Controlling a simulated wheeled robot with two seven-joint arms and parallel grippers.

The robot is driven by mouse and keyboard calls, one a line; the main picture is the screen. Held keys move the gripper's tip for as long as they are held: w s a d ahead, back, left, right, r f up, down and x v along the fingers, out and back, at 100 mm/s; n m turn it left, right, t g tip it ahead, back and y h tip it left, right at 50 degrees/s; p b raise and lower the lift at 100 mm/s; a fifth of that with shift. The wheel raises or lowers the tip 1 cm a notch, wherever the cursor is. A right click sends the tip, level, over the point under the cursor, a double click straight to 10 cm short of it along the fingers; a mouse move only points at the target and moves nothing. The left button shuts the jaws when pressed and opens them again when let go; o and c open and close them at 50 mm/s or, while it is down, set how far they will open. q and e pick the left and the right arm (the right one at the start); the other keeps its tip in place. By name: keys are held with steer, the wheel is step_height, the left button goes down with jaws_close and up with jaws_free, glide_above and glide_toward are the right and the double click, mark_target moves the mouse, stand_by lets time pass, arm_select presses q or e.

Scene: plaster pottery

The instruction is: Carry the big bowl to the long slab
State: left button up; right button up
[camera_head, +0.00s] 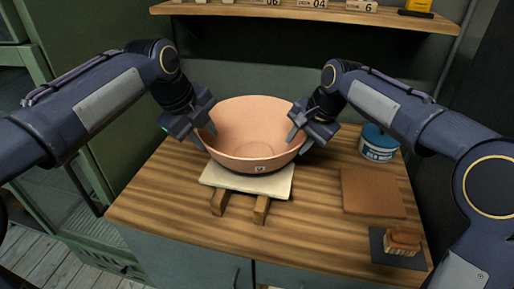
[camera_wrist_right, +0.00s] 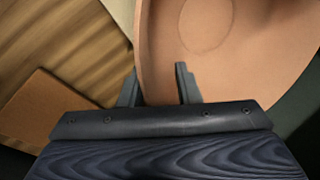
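The big bowl (camera_head: 255,125) is wide and terracotta-coloured. It stands upright on a pale slab (camera_head: 277,187) that rests on two wooden battens; I cannot tell whether this is the long slab. My left gripper (camera_head: 206,132) is at the bowl's left rim, with a finger at the inside; its grip is unclear. My right gripper (camera_head: 299,138) is at the right rim. In the right wrist view, the fingers of the right gripper (camera_wrist_right: 158,88) straddle the bowl's wall (camera_wrist_right: 160,45), one inside and one outside, with a gap visible between them.
On the wooden table (camera_head: 160,205), right of the bowl, are a blue and white tub (camera_head: 378,146), a flat brown square board (camera_head: 372,192) and a small brown block (camera_head: 403,240) on a dark mat (camera_head: 386,258). A shelf (camera_head: 300,13) crosses behind. The table's front left is clear.

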steer(key=shift+r, duration=0.2)
arm_select(q)
steer(key=v, duration=0.5)
steer(key=shift+r, duration=0.1)
arm_select(e)
steer(key=v, duration=1.1)
steer(key=shift+r, duration=0.3)
steer(key=shift+s, duration=0.1)
